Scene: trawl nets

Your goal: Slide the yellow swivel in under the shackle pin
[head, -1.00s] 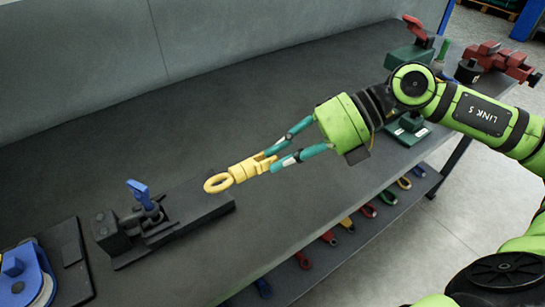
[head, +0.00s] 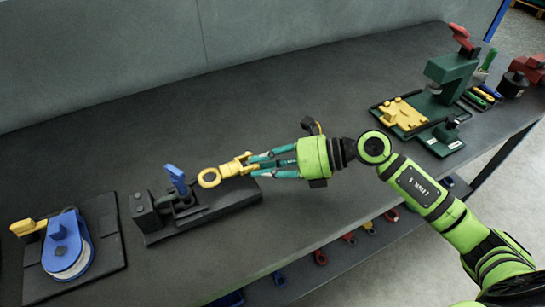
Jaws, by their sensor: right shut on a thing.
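The yellow swivel (head: 228,170) has a flat ring at its left end, which points toward the black fixture (head: 150,215). My right gripper (head: 254,164) is shut on the swivel's right end. The swivel appears just above the fixture's long base, but the exact gap cannot be told. A blue lever-like piece (head: 177,176) stands tilted on the fixture, to the left of the ring and apart from it. The shackle and its pin are small and dark around the foot of this blue piece and cannot be told apart clearly. My left gripper is not in view.
A blue reel-like device (head: 66,243) with a yellow handle sits on a dark plate at the left. A green press (head: 452,78) and a yellow plate (head: 402,113) stand at the back right. Coloured parts lie on a lower shelf. The grey bench (head: 290,110) behind the swivel is clear.

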